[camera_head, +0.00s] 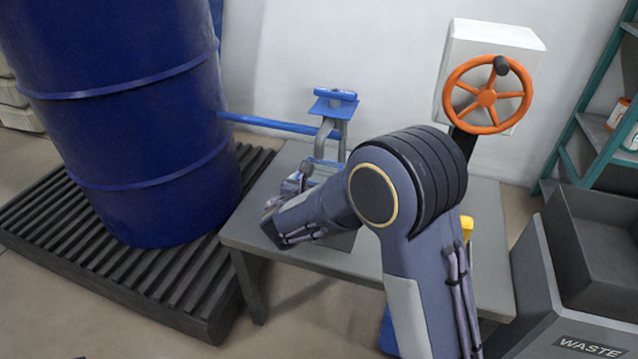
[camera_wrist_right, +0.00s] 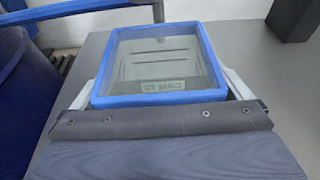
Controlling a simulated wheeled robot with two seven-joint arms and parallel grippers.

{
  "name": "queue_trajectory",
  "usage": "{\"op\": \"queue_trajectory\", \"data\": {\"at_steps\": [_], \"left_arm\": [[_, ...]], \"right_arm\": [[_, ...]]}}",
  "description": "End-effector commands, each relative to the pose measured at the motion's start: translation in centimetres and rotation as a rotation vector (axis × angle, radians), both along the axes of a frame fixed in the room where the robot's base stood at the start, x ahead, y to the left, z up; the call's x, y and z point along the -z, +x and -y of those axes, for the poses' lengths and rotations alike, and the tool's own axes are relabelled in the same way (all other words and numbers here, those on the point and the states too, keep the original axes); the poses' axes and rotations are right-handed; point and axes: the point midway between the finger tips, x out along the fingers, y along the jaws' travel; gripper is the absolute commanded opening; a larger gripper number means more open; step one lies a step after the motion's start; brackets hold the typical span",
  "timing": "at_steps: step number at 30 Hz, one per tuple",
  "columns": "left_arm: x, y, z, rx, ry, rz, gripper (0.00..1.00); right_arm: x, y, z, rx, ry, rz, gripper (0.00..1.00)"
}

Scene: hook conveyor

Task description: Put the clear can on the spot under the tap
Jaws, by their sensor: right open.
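The clear can, a see-through box with a blue rim (camera_wrist_right: 160,97), fills the middle of the right wrist view. My right gripper (camera_wrist_right: 161,84) is open, with one pale finger along each side of the can; I cannot tell whether they touch it. In the head view my right gripper and forearm hide most of the can on the grey table. The tap (camera_head: 333,130), a grey bent pipe with a blue handle, stands just behind the gripper. The spot under it is hidden or unclear behind my arm. My left gripper is not in view.
A big blue drum (camera_head: 130,125) stands on a black ribbed pallet (camera_head: 60,225) at left. A blue pipe (camera_head: 270,124) runs from it to the tap. An orange wheel (camera_head: 487,97) is behind right. A waste bin (camera_head: 590,315) stands right of the grey table (camera_head: 290,256).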

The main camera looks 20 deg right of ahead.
Motion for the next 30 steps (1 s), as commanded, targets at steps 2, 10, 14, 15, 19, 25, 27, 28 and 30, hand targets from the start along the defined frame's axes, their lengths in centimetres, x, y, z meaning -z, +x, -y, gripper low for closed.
{"op": "queue_trajectory", "data": {"at_steps": [2,10,14,15,19,25,27,28,30], "left_arm": [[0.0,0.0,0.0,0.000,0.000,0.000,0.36],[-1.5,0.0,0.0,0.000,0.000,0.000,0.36],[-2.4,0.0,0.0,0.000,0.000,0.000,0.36],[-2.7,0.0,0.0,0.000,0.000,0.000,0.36],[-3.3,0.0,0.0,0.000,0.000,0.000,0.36],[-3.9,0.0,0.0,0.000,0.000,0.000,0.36],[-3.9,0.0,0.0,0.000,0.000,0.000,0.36],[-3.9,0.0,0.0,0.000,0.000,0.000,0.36],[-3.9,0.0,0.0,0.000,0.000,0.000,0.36]], "right_arm": [[-0.1,0.0,0.0,0.000,0.000,0.000,0.98],[-1.6,-2.0,-1.5,-0.005,0.001,-0.001,0.98],[-2.5,-4.3,-3.1,-0.005,0.001,-0.001,0.98],[-2.8,-5.1,-3.5,-0.006,-0.001,-0.001,0.98],[-3.5,-7.1,-4.9,-0.004,-0.001,0.000,0.98],[-4.1,-9.1,-6.2,-0.002,0.000,0.000,0.98],[-4.1,-9.4,-6.3,-0.001,-0.001,0.000,0.98],[-4.1,-9.4,-6.4,-0.001,-0.001,0.000,0.98],[-4.1,-9.5,-6.4,0.000,0.000,0.000,0.98]]}}
